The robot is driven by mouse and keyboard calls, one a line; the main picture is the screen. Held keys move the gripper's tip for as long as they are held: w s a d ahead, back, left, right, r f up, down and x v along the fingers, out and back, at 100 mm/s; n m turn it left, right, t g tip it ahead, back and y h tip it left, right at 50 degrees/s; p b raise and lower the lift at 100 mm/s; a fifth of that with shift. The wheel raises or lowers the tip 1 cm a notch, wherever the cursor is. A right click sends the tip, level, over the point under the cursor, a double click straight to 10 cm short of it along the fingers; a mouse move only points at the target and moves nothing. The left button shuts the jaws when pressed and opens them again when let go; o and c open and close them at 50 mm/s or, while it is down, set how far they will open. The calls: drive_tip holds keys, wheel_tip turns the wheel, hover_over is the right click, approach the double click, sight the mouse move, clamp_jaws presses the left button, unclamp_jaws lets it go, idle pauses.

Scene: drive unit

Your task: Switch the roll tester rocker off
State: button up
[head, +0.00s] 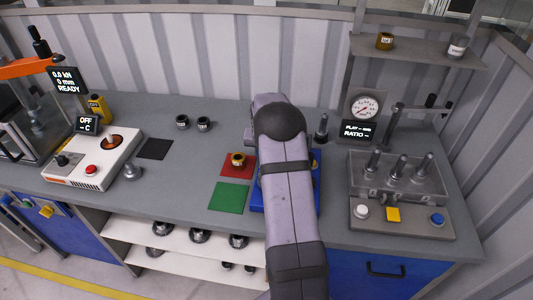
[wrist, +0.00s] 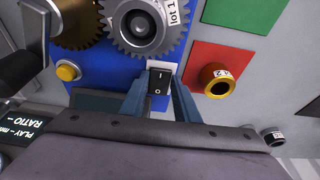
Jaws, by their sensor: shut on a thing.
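The black rocker (wrist: 159,80) sits in a white plate on the blue base (wrist: 100,75) in the wrist view, its I mark toward the gears and its O mark nearer my gripper. Which side is pressed down I cannot tell. My gripper (wrist: 158,88) has one blue-grey finger on each side of the rocker and is shut on it. In the head view my arm covers the gripper, the rocker and most of the blue base (head: 257,201).
Beside the rocker are a large grey gear (wrist: 145,30), a brass gear (wrist: 80,25) and a yellow button (wrist: 68,72). A red mat (head: 232,169) holds a brass ring (head: 238,159); a green mat (head: 229,197) is clear. A grey fixture (head: 400,185) with posts stands to the right.

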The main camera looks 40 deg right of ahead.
drive_tip(key=shift+w+d+r+g+y+p, duration=0.15)
drive_tip(key=shift+w+d+g+y+p, duration=0.15)
drive_tip(key=shift+g+y+p, duration=0.45)
drive_tip(key=o, duration=1)
drive_tip(key=shift+o, duration=0.2)
drive_tip(key=shift+r, duration=0.1)
wheel_tip(320, 180, up, 7)
drive_tip(key=b, duration=0.3)
drive_tip(key=shift+s+a, duration=0.15)
drive_tip(key=shift+s, duration=0.05)
drive_tip(key=shift+r, duration=0.1)
